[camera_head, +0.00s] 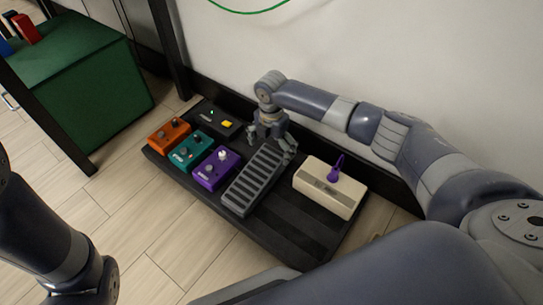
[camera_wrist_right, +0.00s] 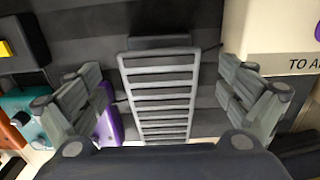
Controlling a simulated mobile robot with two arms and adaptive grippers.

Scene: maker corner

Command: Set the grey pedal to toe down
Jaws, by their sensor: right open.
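The grey pedal (camera_head: 258,178) is a ribbed treadle on the black pedalboard, between the purple pedal and the cream box. In the right wrist view its ribbed top (camera_wrist_right: 160,88) fills the middle. My right gripper (camera_head: 271,143) is over the pedal's far end in the head view. In the right wrist view my right gripper (camera_wrist_right: 165,100) is open, with a finger on each side of the pedal and nothing held. Whether a finger touches the pedal cannot be told. My left arm shows at the lower left, but its fingers are out of view.
The purple (camera_head: 216,168), teal (camera_head: 191,147) and orange (camera_head: 169,136) pedals stand left of it on the pedalboard (camera_head: 290,228). A black unit (camera_head: 213,120) with a yellow button is behind them. A cream box (camera_head: 329,187) with a purple plug stands right. A white wall is behind.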

